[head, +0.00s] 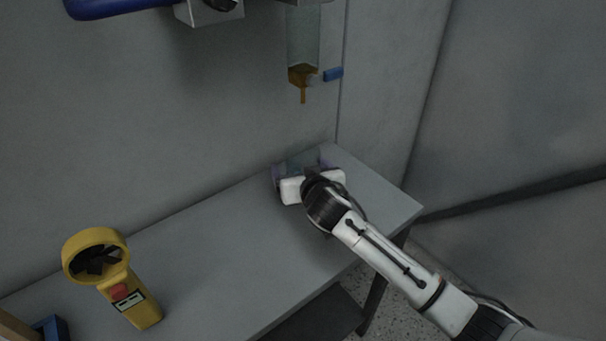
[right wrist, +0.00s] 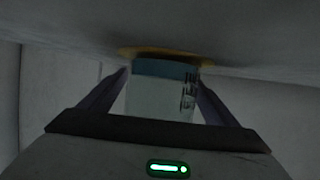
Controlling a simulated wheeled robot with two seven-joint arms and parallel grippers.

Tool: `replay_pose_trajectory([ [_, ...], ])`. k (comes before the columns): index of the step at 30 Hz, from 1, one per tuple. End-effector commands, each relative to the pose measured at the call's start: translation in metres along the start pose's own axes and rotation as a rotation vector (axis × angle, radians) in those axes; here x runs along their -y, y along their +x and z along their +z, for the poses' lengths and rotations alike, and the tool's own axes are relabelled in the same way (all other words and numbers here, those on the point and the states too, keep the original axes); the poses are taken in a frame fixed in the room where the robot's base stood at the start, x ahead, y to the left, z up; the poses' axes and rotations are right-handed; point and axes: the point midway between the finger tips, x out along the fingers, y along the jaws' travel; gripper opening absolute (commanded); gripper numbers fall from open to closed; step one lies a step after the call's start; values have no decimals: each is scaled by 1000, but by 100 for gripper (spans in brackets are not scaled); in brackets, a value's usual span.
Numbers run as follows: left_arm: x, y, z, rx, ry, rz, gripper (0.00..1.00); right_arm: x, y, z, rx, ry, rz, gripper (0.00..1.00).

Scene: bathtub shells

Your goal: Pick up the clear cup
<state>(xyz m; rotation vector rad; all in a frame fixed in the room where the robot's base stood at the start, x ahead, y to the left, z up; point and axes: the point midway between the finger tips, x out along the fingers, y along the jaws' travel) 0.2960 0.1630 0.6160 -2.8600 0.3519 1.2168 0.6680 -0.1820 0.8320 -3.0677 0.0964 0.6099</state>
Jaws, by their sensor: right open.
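The clear cup (right wrist: 160,97) stands between the two fingers of my right gripper (right wrist: 163,76) in the right wrist view. It has a teal band at one end, dark markings on its side and a yellowish patch beyond that end. In the head view the cup shows only faintly as a see-through shape (head: 301,164) near the far end of the bench, mostly behind the white gripper body. My right gripper (head: 303,169) is open, with its fingers on either side of the cup. I cannot tell whether they touch it. My left gripper is not in view.
The grey bench (head: 225,250) runs along the wall. A yellow handheld device (head: 120,285) with a round fan lies at its near left. A clear dispenser (head: 303,40) with an amber spout hangs above the far end. The bench middle is clear.

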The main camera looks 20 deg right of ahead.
Motion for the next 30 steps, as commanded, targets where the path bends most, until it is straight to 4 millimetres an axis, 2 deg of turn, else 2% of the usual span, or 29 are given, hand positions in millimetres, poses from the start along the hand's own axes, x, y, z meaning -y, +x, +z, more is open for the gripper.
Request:
replay_pose_trajectory([
  [3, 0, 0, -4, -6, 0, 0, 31, 0, 0, 0, 0, 0, 0, 81],
  [11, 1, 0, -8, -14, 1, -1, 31, 0, 0, 0, 1, 0, 0, 38],
  [20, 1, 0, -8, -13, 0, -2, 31, 0, -2, -5, -1, 0, 0, 38],
  [30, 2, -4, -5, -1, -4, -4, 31, 0, -27, -65, -5, 3, -1, 38],
])
